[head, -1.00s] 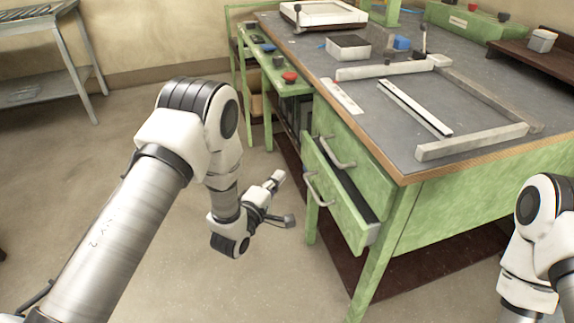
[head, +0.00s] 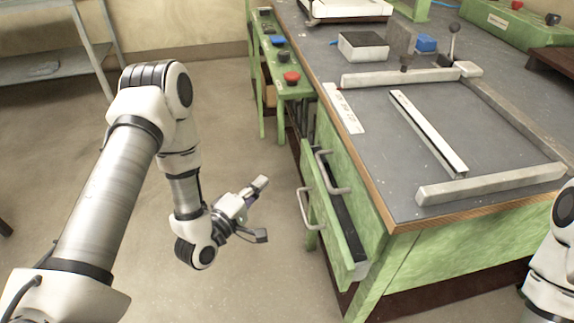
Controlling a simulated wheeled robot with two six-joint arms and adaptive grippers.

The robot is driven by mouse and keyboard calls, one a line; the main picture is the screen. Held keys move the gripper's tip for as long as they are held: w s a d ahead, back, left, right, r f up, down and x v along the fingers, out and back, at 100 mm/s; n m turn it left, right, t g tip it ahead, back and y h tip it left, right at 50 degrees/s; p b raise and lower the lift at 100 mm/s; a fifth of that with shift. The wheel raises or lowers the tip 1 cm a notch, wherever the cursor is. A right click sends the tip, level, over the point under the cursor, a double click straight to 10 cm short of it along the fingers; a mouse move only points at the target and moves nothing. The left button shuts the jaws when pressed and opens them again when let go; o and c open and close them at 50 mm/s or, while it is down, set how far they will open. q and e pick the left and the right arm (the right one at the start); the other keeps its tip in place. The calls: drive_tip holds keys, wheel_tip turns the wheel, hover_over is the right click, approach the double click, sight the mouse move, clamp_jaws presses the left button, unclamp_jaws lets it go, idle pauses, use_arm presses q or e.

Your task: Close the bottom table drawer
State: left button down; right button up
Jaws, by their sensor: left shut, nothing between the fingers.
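The green table has two drawers on its near left side. The bottom drawer (head: 343,246) is pulled out partway, and a dark gap shows behind its green front. Its metal handle (head: 306,208) faces left. The upper drawer (head: 342,160) looks flush with the table, with its own handle (head: 331,173) above. My left gripper (head: 262,184) is shut and empty. It hangs over the floor to the left of the bottom drawer's handle, apart from it, fingers pointing right and up. My right gripper is not in view; only part of that arm shows at the right edge.
The table top (head: 400,190) holds a metal clamp frame (head: 490,187), a pale bar (head: 428,133), a small bin (head: 363,48) and a blue block (head: 426,44). A green side stand (head: 283,97) with coloured knobs stands behind. A grey shelf (head: 40,68) is at far left. Floor around my left gripper is clear.

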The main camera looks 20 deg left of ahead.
sight(309, 164)
use_arm(q)
drive_tip(key=w+d, duration=0.1)
drive_tip(key=w, duration=0.2)
drive_tip(key=w+d, duration=0.2)
drive_tip(key=w, duration=0.2)
drive_tip(key=w+d+b, duration=0.1)
drive_tip(key=w+d, duration=0.1)
drive_tip(key=w, duration=0.2)
drive_tip(key=shift+w+f, duration=0.1)
drive_tip(key=shift+w, duration=0.1)
drive_tip(key=shift+w+d, duration=0.15)
drive_tip(key=d, duration=0.1)
drive_tip(key=w+d, duration=0.2)
drive_tip(key=d, duration=0.1)
drive_tip(key=shift+w+b, duration=0.25)
drive_tip(key=shift+b, duration=0.05)
drive_tip(key=shift+a, duration=0.15)
drive_tip(key=shift+r, duration=0.2)
